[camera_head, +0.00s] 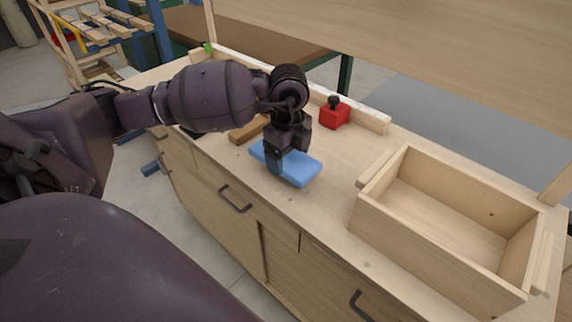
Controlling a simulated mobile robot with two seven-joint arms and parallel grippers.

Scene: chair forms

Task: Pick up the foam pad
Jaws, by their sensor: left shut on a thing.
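The foam pad (303,170) is a blue, flat rectangular block on the wooden bench top, near its front edge. My left gripper (277,166) comes down over the pad from above and is shut on it, with a finger against the pad's near side. Part of the pad is hidden behind the gripper. I cannot tell whether the pad is lifted clear of the surface. My right gripper is not in view.
An open wooden box (455,215) stands to the right on the bench (335,190). A red block with a black knob (334,113) sits behind the pad. A brown wooden piece (248,130) lies to its left. Bare bench lies between pad and box.

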